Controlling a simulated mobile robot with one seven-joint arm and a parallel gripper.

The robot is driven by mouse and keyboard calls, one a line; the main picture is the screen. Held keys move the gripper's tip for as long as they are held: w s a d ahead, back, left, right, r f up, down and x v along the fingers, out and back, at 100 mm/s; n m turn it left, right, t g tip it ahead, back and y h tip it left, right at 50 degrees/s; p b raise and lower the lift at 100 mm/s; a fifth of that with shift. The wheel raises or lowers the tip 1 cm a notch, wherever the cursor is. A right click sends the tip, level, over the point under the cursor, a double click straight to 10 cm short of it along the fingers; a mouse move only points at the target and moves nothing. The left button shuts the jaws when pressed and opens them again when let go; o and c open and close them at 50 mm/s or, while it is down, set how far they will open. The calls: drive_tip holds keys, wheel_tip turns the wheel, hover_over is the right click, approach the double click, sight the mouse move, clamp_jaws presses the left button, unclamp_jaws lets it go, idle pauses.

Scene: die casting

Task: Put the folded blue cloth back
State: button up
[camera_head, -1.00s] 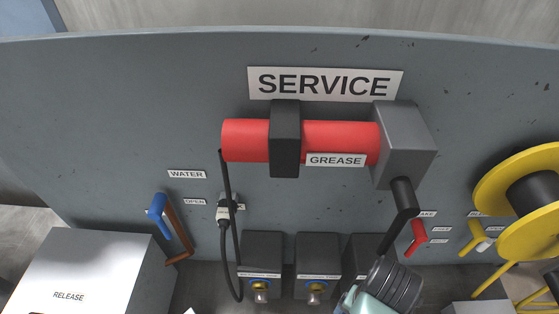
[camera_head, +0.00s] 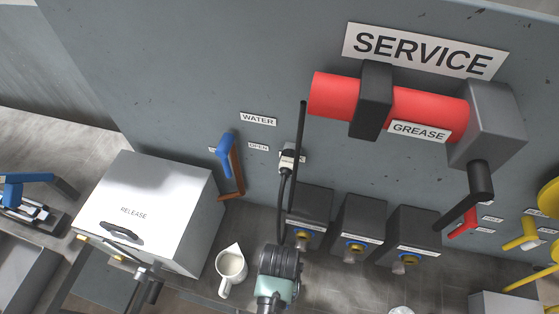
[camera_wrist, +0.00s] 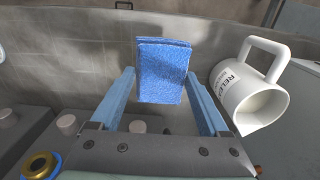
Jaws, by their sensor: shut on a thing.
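The folded blue cloth (camera_wrist: 163,72) stands upright between the two blue fingers of my gripper (camera_wrist: 160,84) in the wrist view. My gripper is shut on it, and its layered top edge shows. In the head view only part of my arm shows at the bottom, and neither the cloth nor the fingertips can be made out there.
A white jug (camera_head: 230,268) stands beside the white RELEASE box (camera_head: 150,205); the jug also shows right of the cloth in the wrist view (camera_wrist: 250,90). Several dark blocks (camera_head: 360,225) line the SERVICE panel (camera_head: 250,60).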

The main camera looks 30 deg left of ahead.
drive_tip(key=shift+f, duration=2.4)
drive_tip(key=shift+f, duration=0.2)
drive_tip(key=o, duration=1.1)
drive_tip(key=shift+c, duration=0.2)
wheel_tip(320, 180, up, 12)
drive_tip(key=shift+r, duration=0.25)
